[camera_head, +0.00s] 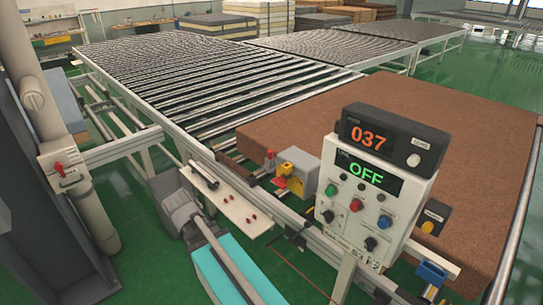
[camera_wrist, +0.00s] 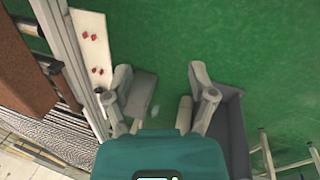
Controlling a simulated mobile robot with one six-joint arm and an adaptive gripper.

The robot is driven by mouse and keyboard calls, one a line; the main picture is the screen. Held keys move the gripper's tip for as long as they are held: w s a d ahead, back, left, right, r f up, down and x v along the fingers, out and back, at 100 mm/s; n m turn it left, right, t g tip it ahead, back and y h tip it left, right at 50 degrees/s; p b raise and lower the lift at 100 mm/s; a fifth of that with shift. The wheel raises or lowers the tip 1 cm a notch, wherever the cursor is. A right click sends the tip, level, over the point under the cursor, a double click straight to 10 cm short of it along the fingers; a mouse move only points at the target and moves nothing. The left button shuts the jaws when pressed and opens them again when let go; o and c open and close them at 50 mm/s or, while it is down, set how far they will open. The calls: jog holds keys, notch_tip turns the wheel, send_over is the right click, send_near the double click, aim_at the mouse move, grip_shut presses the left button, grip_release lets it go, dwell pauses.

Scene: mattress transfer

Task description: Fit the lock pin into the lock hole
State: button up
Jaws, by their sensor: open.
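A white plate (camera_head: 228,200) juts out beside the conveyor frame, with small red pieces on it and a slim grey-and-black part (camera_head: 204,176) at its far end. The plate also shows in the wrist view (camera_wrist: 93,62), at upper left, with several red pieces. I cannot tell which piece is the lock pin, and I cannot make out the lock hole. My gripper (camera_wrist: 160,88) is open and empty above the green floor, to the right of the plate in the wrist view. In the head view, my gripper (camera_head: 180,205) is close by the plate's left side.
A brown mattress (camera_head: 450,130) lies on the conveyor at right. A control box (camera_head: 365,205) reading 037 and OFF stands in front of it. A yellow-and-red device (camera_head: 291,174) sits by the frame. Empty rollers (camera_head: 205,85) stretch behind.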

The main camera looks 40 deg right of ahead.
jog(key=w+d+r+n+h, duration=0.3)
jog(key=d+n, duration=0.1)
jog(key=d, duration=0.3)
jog(key=w+d+r+n+h, duration=0.2)
jog(key=w+d+n+h, duration=0.15)
jog(key=d, duration=0.25)
jog(key=n+h+p, duration=0.2)
jog(key=n+h, duration=0.3)
jog(key=n, duration=0.3)
send_near(270, 151)
jog(key=a, duration=0.4)
jog(key=shift+s+d+t, duration=0.25)
jog(key=shift+s+t, duration=0.05)
jog(key=shift+s, duration=0.1)
jog(key=shift+f+b, duration=0.1)
jog(key=shift+b, duration=0.2)
jog(key=b+x, duration=0.2)
jog(key=x, duration=0.6)
jog(key=shift+d, duration=0.3)
jog(key=shift+d+b, duration=0.1)
jog(key=shift+b, duration=0.2)
jog(key=shift+w+b+x, duration=0.2)
jog(key=shift+b+x, duration=0.55)
jog(key=shift+x, duration=1.75)
grip_shut()
